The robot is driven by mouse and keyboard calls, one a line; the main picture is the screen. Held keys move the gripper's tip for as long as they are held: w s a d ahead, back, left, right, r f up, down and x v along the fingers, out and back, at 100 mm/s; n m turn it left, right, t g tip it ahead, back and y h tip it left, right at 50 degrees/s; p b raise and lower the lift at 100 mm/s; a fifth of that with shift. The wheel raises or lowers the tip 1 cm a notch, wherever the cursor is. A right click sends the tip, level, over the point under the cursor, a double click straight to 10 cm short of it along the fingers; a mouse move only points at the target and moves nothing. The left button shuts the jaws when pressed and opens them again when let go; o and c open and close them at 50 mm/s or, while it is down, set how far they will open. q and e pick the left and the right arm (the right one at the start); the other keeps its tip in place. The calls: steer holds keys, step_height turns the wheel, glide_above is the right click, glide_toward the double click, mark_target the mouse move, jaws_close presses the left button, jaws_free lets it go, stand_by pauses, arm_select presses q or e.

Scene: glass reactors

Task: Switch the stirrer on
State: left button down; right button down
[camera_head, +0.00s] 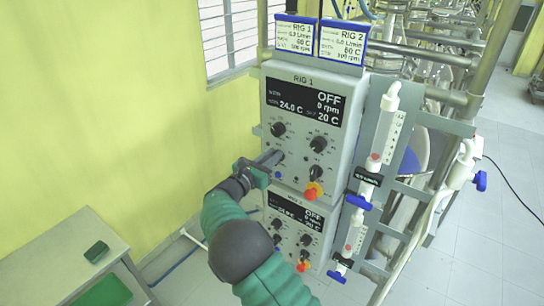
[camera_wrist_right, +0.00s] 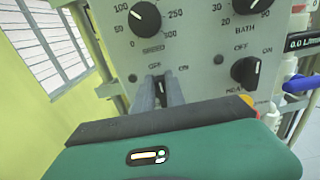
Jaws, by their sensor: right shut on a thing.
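The upper control box (camera_head: 268,80), marked RIG 1, has a black display (camera_head: 303,104) reading OFF, 0 rpm and 20 C. In the wrist view the SPEED knob (camera_wrist_right: 145,18) is above a pair of OFF and ON labels. My right gripper (camera_head: 277,157) reaches the left part of this panel, and its two grey fingers (camera_wrist_right: 158,82) come together just below those labels. My left gripper is not in view.
Right of the fingers are another OFF/ON knob (camera_wrist_right: 245,72) and a red-yellow button (camera_head: 313,190). A second, similar control box (camera_head: 292,262) sits below. Flow meters (camera_head: 390,130) with blue valves stand at right. A yellow wall (camera_head: 120,110) bounds the left.

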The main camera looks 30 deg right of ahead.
steer(key=shift+s+d+f+m+b, duration=0.1)
steer(key=shift+s+f+m+b, duration=0.2)
steer(key=shift+m+b, duration=2.55)
steer(key=shift+s+d+f+m+b, duration=0.2)
steer(key=shift+m+b, duration=0.95)
steer(key=shift+b, duration=3.4)
steer(key=shift+s+f+m+b, duration=0.4)
steer(key=shift+m+b, duration=1.6)
steer(key=shift+b, duration=1.7)
steer(key=c, duration=1.7)
jaws_free()
steer(key=shift+c, duration=0.2)
steer(key=shift+o, duration=1.1)
steer(key=shift+s, duration=0.1)
steer(key=shift+o, duration=0.7)
steer(key=shift+s+a+r, duration=0.1)
steer(key=shift+a+r, duration=0.15)
steer(key=shift+r, duration=0.05)
steer(key=shift+d+f, duration=0.1)
